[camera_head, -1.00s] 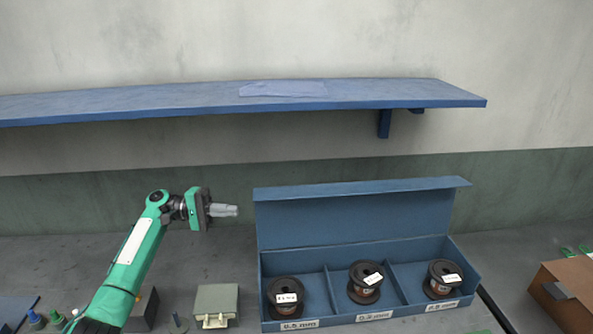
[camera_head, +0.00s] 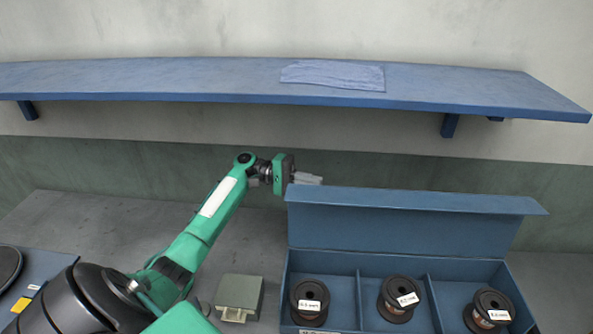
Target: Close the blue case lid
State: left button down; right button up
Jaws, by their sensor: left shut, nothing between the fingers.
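The blue case (camera_head: 343,293) stands open at the lower right. Its lid (camera_head: 400,224) stands upright along the back edge, with a narrow flap along its top. Three dark spools with white labels sit in separate compartments: left (camera_head: 309,300), middle (camera_head: 398,297) and right (camera_head: 489,310). The case's front edge is partly cut off by the frame. My left gripper (camera_head: 308,179) is shut and empty, just by the upper left corner of the lid. I cannot tell whether it touches the lid or is behind it. My right gripper is not in view.
A blue wall shelf (camera_head: 200,82) runs above the case and my left gripper, with a flat blue cloth (camera_head: 333,75) on it. A small grey-green box (camera_head: 239,297) stands left of the case. The grey table (camera_head: 95,222) is bare at the back left.

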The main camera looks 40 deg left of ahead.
aim_at(320, 195)
pick_arm(q)
jog(key=d+p, duration=0.1)
jog(key=s+d+p, duration=0.1)
jog(key=d+p, duration=0.1)
jog(key=d, duration=0.1)
jog(key=shift+s+r, duration=0.15)
jog(key=shift+r, duration=0.25)
jog(key=shift+s+d, duration=0.25)
jog(key=shift+s, duration=0.25)
jog(key=shift+d+p, duration=0.15)
jog(key=shift+p, duration=0.15)
jog(key=shift+s+f, duration=0.1)
jog(key=shift+s, duration=0.05)
jog(key=shift+s+d+m+b, duration=0.5)
jog(key=shift+s+m+b, duration=0.2)
jog(key=shift+b, duration=0.1)
jog(key=s+d+f+m+y+b, duration=0.2)
jog(key=s+d+m+b, duration=0.5)
jog(key=s+b, duration=0.4)
jog(key=shift+d+f+m+y+b, duration=0.2)
jog(key=shift+f+m+y+b, duration=0.1)
jog(key=shift+m+b, duration=0.35)
jog(key=shift+r, duration=0.15)
